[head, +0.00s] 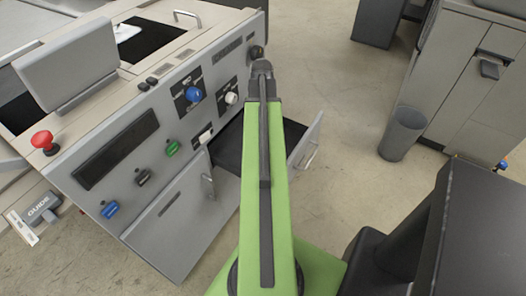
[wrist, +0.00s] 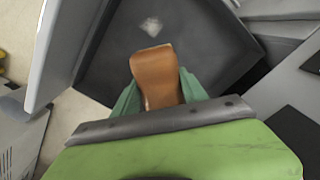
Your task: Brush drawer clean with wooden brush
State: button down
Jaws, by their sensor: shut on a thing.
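The open drawer (head: 294,132) sticks out from the grey machine's front in the head view, with a dark inside and a grey front panel with a handle. My green arm hides its middle. In the wrist view the dark drawer floor (wrist: 205,60) lies below my gripper (wrist: 160,97), with a small pale dusty patch (wrist: 151,26) on it. My gripper's green fingers are shut on the wooden brush (wrist: 154,72), a brown block held over the drawer. Its bristles are hidden, and I cannot tell whether it touches the floor. My gripper is hidden in the head view.
The machine panel (head: 150,130) carries several knobs and a red button (head: 43,141). A second door (head: 180,215) is left of the drawer. A grey bin (head: 402,134) stands by a cabinet (head: 475,70) at right. Open floor (head: 335,90) lies between.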

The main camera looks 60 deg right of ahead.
jog(key=f, duration=0.1)
jog(key=f+b, duration=0.1)
jog(key=f, duration=0.1)
jog(key=s+f+b, duration=0.1)
jog(key=f, duration=0.1)
jog(key=shift+a+f, duration=0.1)
jog(key=shift+a, duration=0.1)
jog(key=shift+r, duration=0.25)
notch_tip(320, 180, down, 6)
jog(key=b, duration=0.5)
jog(key=shift+b, duration=0.4)
jog(key=shift+f+b, duration=1)
jog(key=shift+a, duration=0.1)
